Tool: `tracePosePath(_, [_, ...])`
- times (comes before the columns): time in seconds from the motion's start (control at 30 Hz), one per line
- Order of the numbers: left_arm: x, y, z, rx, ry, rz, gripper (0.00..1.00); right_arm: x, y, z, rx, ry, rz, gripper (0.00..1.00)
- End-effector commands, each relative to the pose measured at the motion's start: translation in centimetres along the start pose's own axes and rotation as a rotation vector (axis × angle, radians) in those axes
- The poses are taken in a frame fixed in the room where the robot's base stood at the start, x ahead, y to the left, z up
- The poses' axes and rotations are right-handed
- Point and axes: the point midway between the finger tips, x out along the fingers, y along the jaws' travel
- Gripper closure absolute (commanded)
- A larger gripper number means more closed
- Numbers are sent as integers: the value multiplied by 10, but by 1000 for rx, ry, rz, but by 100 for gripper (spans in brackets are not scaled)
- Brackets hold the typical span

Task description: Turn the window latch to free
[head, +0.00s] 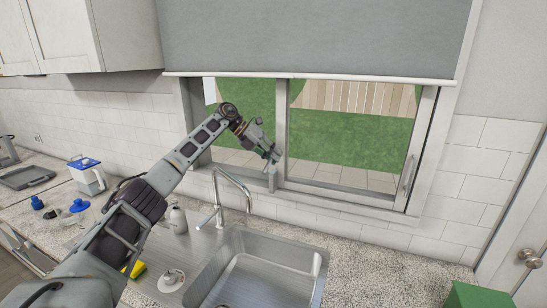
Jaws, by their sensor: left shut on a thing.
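The window (345,145) is behind the sink, with a vertical frame bar between its two panes. My left arm comes in from the left and reaches over the counter to this bar. My left gripper (273,157) is at the lower part of the bar and is shut on a small grey piece there, which looks like the window latch (272,178). The fingers hide most of it, and I cannot tell which way it is turned. A vertical handle (408,174) is on the right side of the window frame. My right gripper does not show.
The sink (265,270) and its tall faucet (218,195) are below the window. A soap bottle (178,219), a yellow sponge (136,269) and a blue-lidded jug (87,175) stand on the left. A grey blind (315,38) covers the window's top. A green box (478,298) is at lower right.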

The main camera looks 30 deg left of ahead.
Motion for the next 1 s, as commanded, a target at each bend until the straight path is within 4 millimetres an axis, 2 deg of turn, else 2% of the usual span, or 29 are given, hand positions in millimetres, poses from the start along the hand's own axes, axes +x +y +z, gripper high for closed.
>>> tracePosePath(0.4, [-4,-4,2,-84,79,0,100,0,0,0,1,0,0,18])
tracePosePath(0.93, [-5,-4,1,-96,93,-1,100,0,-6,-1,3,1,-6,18])
tracePosePath(0.97, [-5,-4,1,-96,92,-1,86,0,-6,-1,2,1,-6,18])
tracePosePath(1.0, [-5,-4,1,-96,92,-1,81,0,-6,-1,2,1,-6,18])
